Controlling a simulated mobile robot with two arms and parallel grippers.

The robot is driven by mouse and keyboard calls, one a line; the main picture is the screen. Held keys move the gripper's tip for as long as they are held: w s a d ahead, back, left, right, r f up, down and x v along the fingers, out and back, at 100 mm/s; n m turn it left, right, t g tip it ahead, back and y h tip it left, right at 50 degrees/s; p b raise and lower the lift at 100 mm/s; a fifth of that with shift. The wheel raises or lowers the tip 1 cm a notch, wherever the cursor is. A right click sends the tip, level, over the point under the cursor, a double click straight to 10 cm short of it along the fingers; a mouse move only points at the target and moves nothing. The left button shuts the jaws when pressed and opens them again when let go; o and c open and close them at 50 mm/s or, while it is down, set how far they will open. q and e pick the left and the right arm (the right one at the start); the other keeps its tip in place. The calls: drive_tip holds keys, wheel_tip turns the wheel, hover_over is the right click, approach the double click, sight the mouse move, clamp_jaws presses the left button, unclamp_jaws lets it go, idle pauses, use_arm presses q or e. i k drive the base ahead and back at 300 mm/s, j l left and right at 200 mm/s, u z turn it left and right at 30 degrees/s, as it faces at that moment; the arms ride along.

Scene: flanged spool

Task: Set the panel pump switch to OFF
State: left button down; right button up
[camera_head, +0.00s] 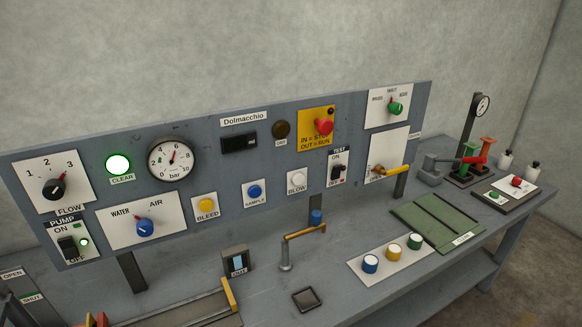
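The pump switch (68,246) is a black switch on a white plate at the lower left of the grey panel, in the head view. Its plate reads PUMP, with ON above the switch and OFF below. A small green lamp (84,242) beside the switch is lit. The switch is too small here to tell for sure which way it is set. Neither of my grippers is in view.
The panel (267,167) also carries a FLOW knob (54,187), a WATER/AIR knob (144,227) and a separate TEST switch (337,172). A long tray (190,310) and a tap (286,252) stand on the bench in front.

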sight(70, 251)
drive_tip(key=u, duration=1.3)
drive_tip(key=k, duration=0.05)
